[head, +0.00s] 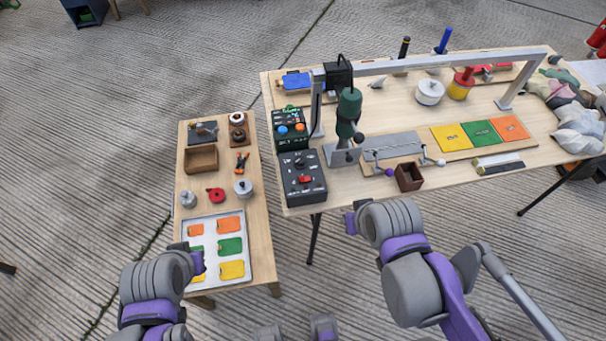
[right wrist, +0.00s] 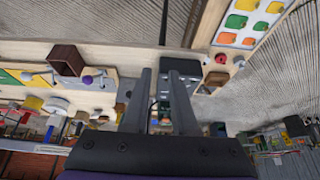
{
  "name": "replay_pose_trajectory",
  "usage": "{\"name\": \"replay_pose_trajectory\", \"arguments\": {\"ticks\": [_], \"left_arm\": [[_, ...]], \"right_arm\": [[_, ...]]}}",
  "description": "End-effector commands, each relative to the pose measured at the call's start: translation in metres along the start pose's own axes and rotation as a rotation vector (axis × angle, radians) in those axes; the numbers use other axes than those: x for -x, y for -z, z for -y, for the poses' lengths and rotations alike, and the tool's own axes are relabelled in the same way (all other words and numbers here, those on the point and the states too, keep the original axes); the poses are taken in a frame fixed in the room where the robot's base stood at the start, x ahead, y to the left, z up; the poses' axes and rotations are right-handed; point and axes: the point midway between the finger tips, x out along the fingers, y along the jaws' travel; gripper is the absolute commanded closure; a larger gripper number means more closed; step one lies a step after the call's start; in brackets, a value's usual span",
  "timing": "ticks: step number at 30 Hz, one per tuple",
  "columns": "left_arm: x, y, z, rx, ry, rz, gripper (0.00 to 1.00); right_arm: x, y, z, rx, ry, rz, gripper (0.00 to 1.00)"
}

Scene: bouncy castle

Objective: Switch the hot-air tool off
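The hot-air tool (head: 348,112), with a green body, stands upright in a grey stand on the large table. In front of it is a dark control box (head: 303,177) with a red switch (head: 305,179) and a dark knob; I cannot tell the switch's position. In the right wrist view a dark box (right wrist: 181,66) shows beyond the fingers. My right gripper (right wrist: 161,72) is open and empty, with its fingers apart; in the head view its arm ends short of the table's front edge. My left gripper (head: 197,262) is by the small table's tray, its fingers mostly hidden by the arm.
A second box (head: 290,128) with blue and orange knobs sits behind the control box. A metal frame (head: 440,64) spans the table. The small table (head: 262,235) carries a tray (head: 216,212) of coloured pieces.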

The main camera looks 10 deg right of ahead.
Motion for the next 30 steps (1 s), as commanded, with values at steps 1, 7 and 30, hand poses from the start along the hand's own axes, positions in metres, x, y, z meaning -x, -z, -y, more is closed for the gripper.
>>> {"name": "replay_pose_trajectory", "arguments": {"ticks": [1,7,30], "left_arm": [[0.000,0.000,0.000,0.000,0.000,0.000,1.00],[-0.001,-0.001,0.000,0.000,0.000,0.001,1.00],[-0.002,-0.002,0.000,0.000,0.000,0.002,1.00]], "right_arm": [[0.001,0.012,0.002,-0.001,0.008,0.008,0.85],[-0.001,0.066,0.013,-0.009,0.057,0.057,1.00],[-0.032,0.167,0.036,-0.016,0.169,0.151,1.00]]}}
